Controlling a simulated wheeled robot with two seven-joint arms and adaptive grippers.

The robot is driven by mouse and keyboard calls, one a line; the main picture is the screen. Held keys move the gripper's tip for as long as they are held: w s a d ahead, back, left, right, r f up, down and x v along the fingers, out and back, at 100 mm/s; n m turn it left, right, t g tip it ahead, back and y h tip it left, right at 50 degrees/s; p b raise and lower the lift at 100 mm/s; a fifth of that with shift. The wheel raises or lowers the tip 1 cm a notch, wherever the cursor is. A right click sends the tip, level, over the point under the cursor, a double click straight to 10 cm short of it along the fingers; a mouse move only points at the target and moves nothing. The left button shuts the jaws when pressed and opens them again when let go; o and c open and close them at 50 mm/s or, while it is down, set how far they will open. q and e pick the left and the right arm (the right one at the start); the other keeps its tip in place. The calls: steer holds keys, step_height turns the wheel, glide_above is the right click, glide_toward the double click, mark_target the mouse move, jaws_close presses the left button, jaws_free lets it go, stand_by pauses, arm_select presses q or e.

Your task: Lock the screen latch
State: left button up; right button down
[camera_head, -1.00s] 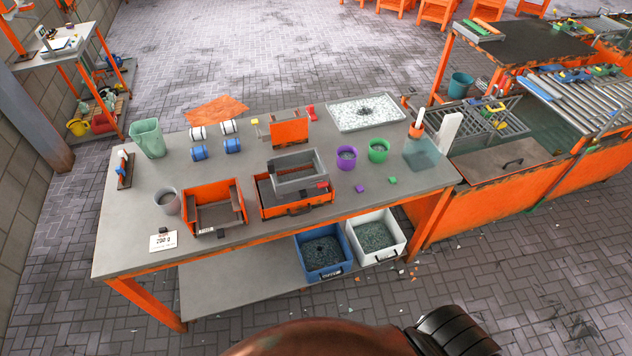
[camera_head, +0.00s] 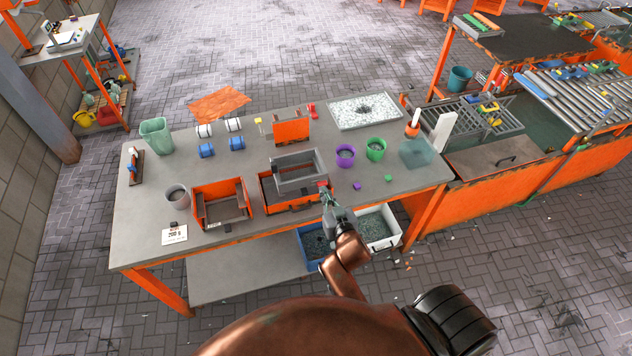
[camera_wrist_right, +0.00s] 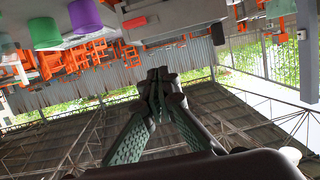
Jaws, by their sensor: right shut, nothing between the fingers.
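The grey rectangular screen frame (camera_head: 297,183) sits tilted over the orange box (camera_head: 268,203) at the front of the workbench. A small red latch piece (camera_head: 322,184) is at the frame's front right corner; a red piece, likely the same latch, shows in the wrist view (camera_wrist_right: 135,22). My right gripper (camera_head: 327,195) is shut and empty just in front of the latch, at the bench's front edge. Its closed fingertips also show in the wrist view (camera_wrist_right: 159,76). My left gripper is out of view.
An open orange box (camera_head: 240,215) stands left of the screen. Purple (camera_head: 345,160) and green (camera_head: 376,154) cups stand to its right, with small purple and green blocks nearby. Blue (camera_head: 308,232) and white (camera_head: 392,240) bins sit below, partly hidden by my arm.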

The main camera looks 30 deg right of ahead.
steer(key=shift+w+f, duration=0.1)
steer(key=p, duration=0.1)
glide_above(313, 178)
steer(key=s, duration=0.3)
step_height(313, 178, down, 2)
steer(key=shift+a+f, duration=0.2)
steer(key=shift+f, duration=0.95)
steer(key=shift+a+f, duration=0.15)
steer(key=shift+f, duration=0.95)
